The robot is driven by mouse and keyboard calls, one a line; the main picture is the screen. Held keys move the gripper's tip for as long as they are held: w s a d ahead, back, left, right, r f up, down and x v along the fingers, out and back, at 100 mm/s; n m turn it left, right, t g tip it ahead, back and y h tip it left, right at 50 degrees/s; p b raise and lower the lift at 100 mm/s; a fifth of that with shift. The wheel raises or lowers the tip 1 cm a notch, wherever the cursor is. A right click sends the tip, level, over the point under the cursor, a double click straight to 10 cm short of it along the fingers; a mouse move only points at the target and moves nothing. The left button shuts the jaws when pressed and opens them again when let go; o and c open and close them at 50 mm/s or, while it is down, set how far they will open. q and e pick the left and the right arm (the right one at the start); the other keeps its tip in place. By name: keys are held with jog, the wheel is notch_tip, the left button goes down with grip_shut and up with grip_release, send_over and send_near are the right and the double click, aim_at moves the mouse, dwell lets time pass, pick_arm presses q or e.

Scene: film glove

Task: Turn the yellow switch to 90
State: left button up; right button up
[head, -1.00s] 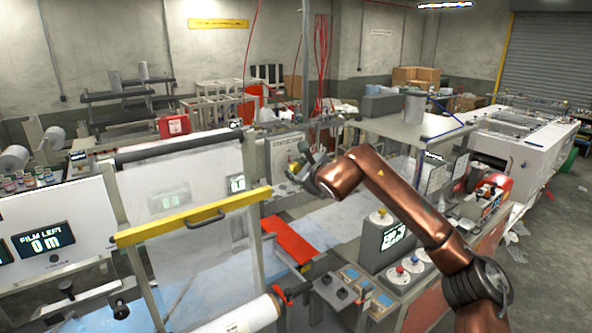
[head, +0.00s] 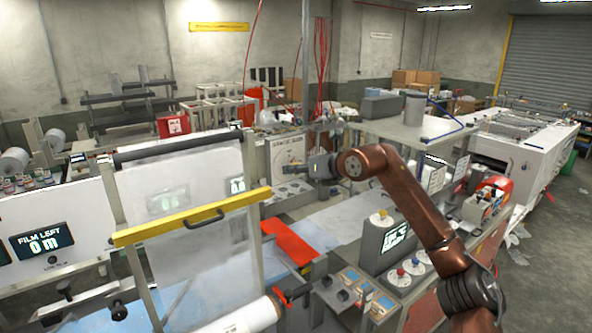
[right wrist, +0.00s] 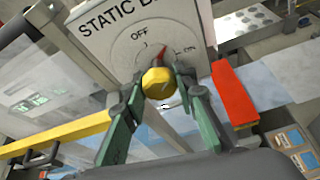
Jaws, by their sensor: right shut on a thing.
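The yellow switch (right wrist: 158,82) is a round knob on a white dial plate (right wrist: 110,45) lettered "STATIC", with the rest cut off, and marked OFF and ON. A red pointer (right wrist: 160,54) shows just above the knob, between the OFF and ON marks. My right gripper (right wrist: 158,84) has its two green-grey fingers closed on opposite sides of the knob. In the head view the right gripper (head: 292,168) is in front of the white panel (head: 287,150), and the switch is too small to make out there. My left gripper is in no view.
A yellow bar with a handle (head: 190,217) crosses the film frame at left. A red plate (head: 289,242) lies below the gripper. A control box (head: 384,240) with a lit display and several knobs stands below my right arm. Film rollers and a display (head: 43,241) are at far left.

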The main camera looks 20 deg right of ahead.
jog(key=m+y, duration=0.1)
jog(key=m, duration=0.1)
jog(key=shift+m+y, duration=0.3)
jog(key=shift+r+m+y+p, duration=0.1)
jog(key=shift+m+y+p, duration=0.35)
jog(key=shift+m+y, duration=0.9)
jog(key=shift+m+h, duration=0.25)
jog(key=shift+m, duration=0.2)
jog(key=o, duration=1.2)
jog(key=shift+c, duration=0.2)
jog(key=shift+s+d, duration=0.1)
jog(key=v, duration=1.1)
jog(key=shift+s+d+r, duration=0.2)
jog(key=shift+d, duration=0.1)
